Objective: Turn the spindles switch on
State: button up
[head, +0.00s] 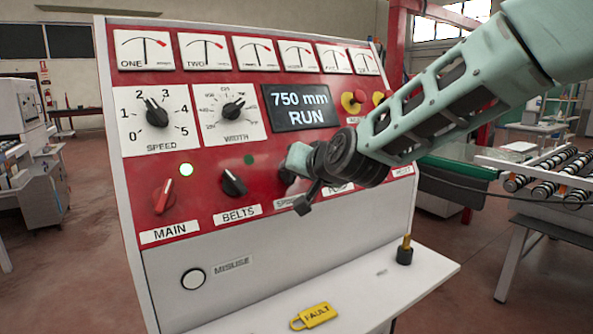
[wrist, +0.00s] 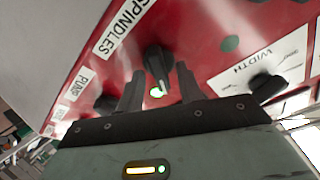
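The spindles switch (wrist: 157,62) is a black knob with a white pointer line, beside the SPINDLES label (wrist: 124,28) in the wrist view. Its pointer is turned toward a brightly lit green lamp (wrist: 156,92), slanting to the panel's upper right. My gripper (wrist: 160,73) has one finger on each side of the knob, with gaps showing; it is open. In the head view my gripper (head: 300,180) covers the switch and most of its label.
The red panel (head: 225,195) also carries the red MAIN switch (head: 165,195) with a lit lamp, and the BELTS switch (head: 234,183) with a dark lamp. The display (head: 297,107) reads 750 mm RUN.

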jog(key=b+v, duration=0.4)
jog(key=v, duration=1.3)
jog(key=shift+s+d+r, duration=0.1)
jog(key=shift+d, duration=0.05)
jog(key=s+f+n+g+h, duration=0.1)
jog(key=s+f+n+g, duration=0.1)
jog(key=s+f+g, duration=0.35)
jog(key=s+f+n+g+h, duration=0.1)
jog(key=s+f+n+g, duration=0.1)
jog(key=s+f, duration=0.6)
jog(key=s+d+f+n+g+h, duration=0.3)
jog(key=s+d+f, duration=0.5)
jog(key=s+f, duration=0.3)
jog(key=shift+s+f+n+g+h, duration=0.25)
jog(key=shift+f+n+g+h, duration=0.3)
jog(key=shift+g, duration=0.4)
jog(key=shift+a+f, duration=0.1)
